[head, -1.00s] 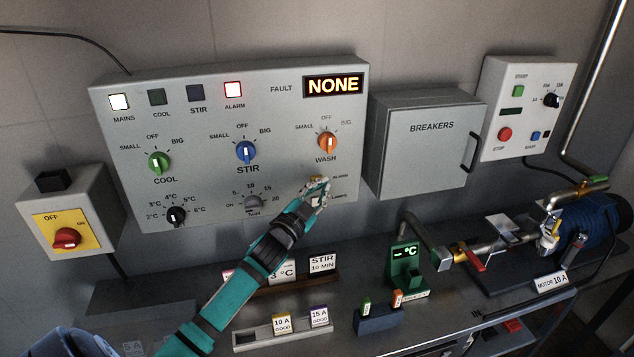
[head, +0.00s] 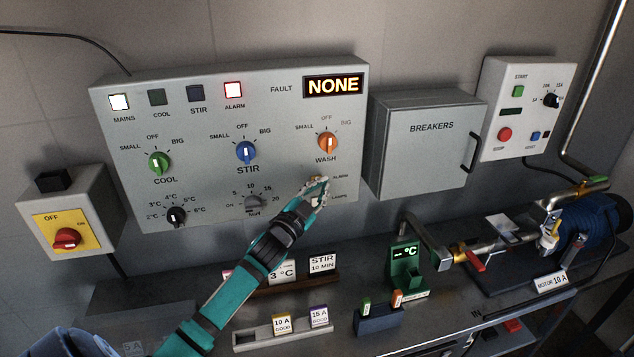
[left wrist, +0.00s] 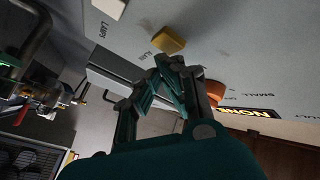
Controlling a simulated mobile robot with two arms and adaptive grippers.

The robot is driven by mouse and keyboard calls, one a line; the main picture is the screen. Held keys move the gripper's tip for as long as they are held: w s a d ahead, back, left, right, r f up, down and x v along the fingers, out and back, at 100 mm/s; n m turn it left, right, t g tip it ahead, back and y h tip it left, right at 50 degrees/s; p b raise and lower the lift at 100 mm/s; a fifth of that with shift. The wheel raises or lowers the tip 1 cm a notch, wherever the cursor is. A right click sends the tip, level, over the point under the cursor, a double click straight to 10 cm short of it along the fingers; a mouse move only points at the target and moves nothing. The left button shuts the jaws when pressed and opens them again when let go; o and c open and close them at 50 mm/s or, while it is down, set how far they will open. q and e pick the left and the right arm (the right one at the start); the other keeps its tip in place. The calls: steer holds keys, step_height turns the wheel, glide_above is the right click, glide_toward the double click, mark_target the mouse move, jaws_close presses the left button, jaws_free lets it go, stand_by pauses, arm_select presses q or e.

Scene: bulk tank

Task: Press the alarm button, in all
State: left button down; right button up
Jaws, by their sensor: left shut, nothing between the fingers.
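The alarm button (left wrist: 168,40) is a yellow block on the grey control panel (head: 200,120), beside a label reading ALARM in the left wrist view. My left gripper (left wrist: 170,64) is shut and empty, its fingertips right by the yellow button; I cannot tell whether they touch it. In the head view the gripper (head: 319,184) is at the panel's lower right and mostly hides the button. The ALARM lamp (head: 233,90) is lit red, and the fault display (head: 333,85) reads NONE. My right gripper is not in view.
A pale lamps button (left wrist: 110,8) sits near the yellow one. The orange WASH knob (head: 327,142) is just above the gripper. The breaker box (head: 425,145) stands to the right.

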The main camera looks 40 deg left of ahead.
arm_select(q)
steer(key=shift+w+a, duration=0.15)
steer(key=shift+a, duration=0.05)
steer(key=shift+w+a, duration=0.3)
stand_by(0.8)
steer(key=shift+s, duration=0.1)
steer(key=shift+s+d+p, duration=0.35)
steer(key=shift+s+d, duration=0.15)
steer(key=shift+d, duration=0.15)
steer(key=s+d+p, duration=0.1)
steer(key=s+d, duration=0.2)
steer(key=shift+s+d+p, duration=0.1)
steer(key=shift+d+p, duration=0.25)
steer(key=shift+d, duration=0.05)
stand_by(0.9)
